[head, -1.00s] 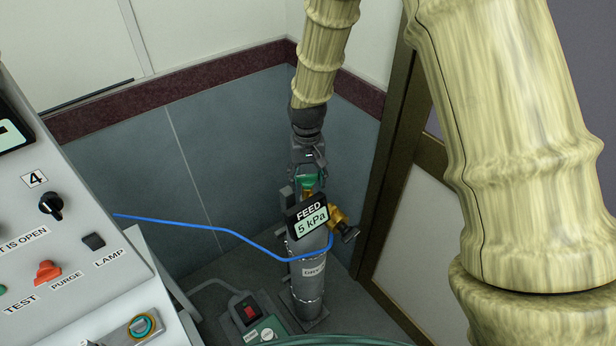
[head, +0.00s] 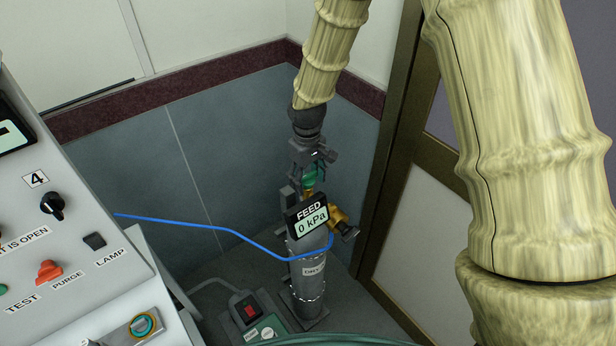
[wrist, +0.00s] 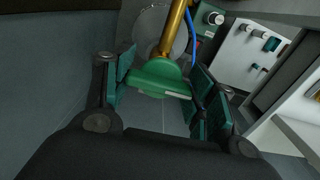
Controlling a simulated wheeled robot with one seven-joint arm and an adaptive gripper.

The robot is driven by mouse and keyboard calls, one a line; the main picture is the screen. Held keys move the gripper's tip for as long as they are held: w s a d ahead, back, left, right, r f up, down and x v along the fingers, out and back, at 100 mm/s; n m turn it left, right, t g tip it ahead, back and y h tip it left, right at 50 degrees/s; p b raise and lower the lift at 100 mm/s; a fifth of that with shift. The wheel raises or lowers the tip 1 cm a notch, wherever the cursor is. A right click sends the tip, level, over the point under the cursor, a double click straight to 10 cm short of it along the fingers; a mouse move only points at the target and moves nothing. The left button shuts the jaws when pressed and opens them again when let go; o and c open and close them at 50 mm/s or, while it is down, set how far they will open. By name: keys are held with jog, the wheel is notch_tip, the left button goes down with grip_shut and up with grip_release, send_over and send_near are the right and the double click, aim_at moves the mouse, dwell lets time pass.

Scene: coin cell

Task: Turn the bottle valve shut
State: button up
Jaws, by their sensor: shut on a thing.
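The grey gas bottle (head: 308,272) stands upright in the corner, with a brass fitting (head: 338,217) near its top. Its green valve handle (head: 312,180) sits above the brass stem; it also shows in the wrist view (wrist: 158,82). My gripper (head: 315,172) comes down from above and is shut on the handle. In the wrist view my gripper (wrist: 163,80) has its green-padded fingers on either side of the handle. The FEED display (head: 310,222) on the bottle reads 0 kPa. The fingers partly hide the handle in the head view.
A blue hose (head: 215,229) runs from the left to the bottle. A box with a red switch (head: 251,311) is on the floor beside it. A sloped control console (head: 75,215) fills the left. Walls (head: 235,140) stand close behind, and a brown-framed door (head: 393,150) is at right.

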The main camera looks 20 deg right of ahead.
jog(key=shift+w+r, duration=0.1)
jog(key=shift+w, duration=0.05)
jog(key=o, duration=1)
jog(key=shift+o, duration=0.2)
notch_tip(320, 180, up, 12)
dwell(0.4)
